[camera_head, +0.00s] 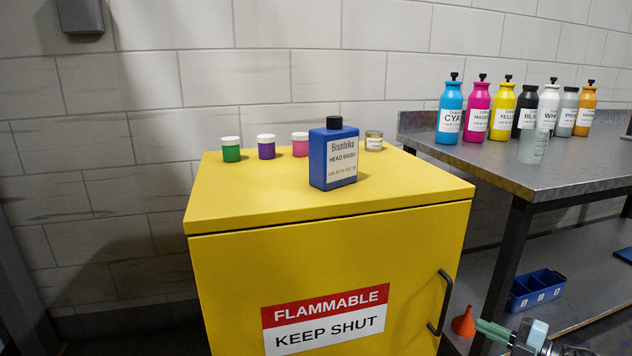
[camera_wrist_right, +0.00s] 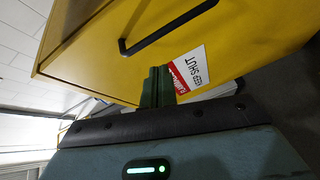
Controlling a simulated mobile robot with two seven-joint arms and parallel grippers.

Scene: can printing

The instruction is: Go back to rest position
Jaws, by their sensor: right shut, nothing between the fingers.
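My right gripper (camera_head: 490,329) shows at the bottom right of the head view, low in front of the yellow cabinet and the metal table. It is shut and empty. In the right wrist view its green fingers (camera_wrist_right: 158,86) are together, pointing toward the cabinet front with its black handle (camera_wrist_right: 168,30) and warning label (camera_wrist_right: 190,73). I cannot tell the exact gap to the cabinet. My left gripper is not in view.
The yellow cabinet (camera_head: 330,222) bears a blue head wash bottle (camera_head: 333,155) and several small jars. The metal table (camera_head: 530,174) carries several coloured ink bottles and a clear bottle (camera_head: 533,148). An orange funnel (camera_head: 463,322) and a blue bin (camera_head: 536,288) are lower.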

